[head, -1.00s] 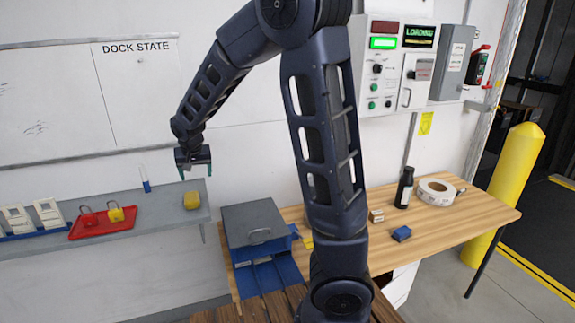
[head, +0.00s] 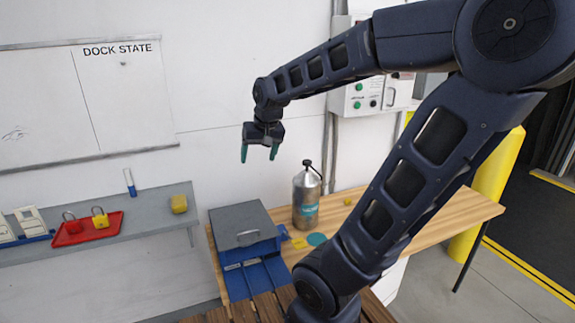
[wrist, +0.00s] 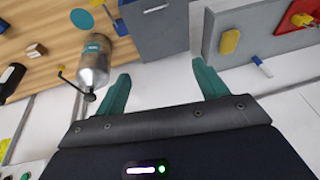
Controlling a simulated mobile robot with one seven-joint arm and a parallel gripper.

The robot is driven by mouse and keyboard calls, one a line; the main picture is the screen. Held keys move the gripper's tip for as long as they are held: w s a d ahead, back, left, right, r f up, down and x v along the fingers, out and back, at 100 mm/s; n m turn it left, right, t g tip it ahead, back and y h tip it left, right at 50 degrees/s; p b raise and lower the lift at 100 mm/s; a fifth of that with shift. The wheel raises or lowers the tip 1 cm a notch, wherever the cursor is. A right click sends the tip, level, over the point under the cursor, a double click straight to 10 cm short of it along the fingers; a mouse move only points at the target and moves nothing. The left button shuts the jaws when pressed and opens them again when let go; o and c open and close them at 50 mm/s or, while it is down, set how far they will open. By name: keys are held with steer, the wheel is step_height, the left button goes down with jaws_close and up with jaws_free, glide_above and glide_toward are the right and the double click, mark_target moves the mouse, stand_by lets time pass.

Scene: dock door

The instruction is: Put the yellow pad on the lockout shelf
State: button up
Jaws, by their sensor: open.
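A yellow pad (head: 179,203) lies near the right end of the grey lockout shelf (head: 150,221), apart from the red tray. It also shows on the shelf in the wrist view (wrist: 230,41). My gripper (head: 259,154) is open and empty, in the air to the right of the shelf and higher than the pad. In the wrist view nothing is between its green fingers (wrist: 162,82).
A grey-lidded box (head: 243,224) and a metal canister (head: 306,198) stand on the wooden bench (head: 440,215), right of the shelf.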

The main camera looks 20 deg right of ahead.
steer(key=s+d+h, duration=0.1)
steer(key=s+d, duration=0.3)
steer(key=s, duration=0.7)
steer(key=shift+s+d+r+t, duration=0.15)
steer(key=shift+d+r+t, duration=0.15)
steer(key=shift+r+t, duration=0.1)
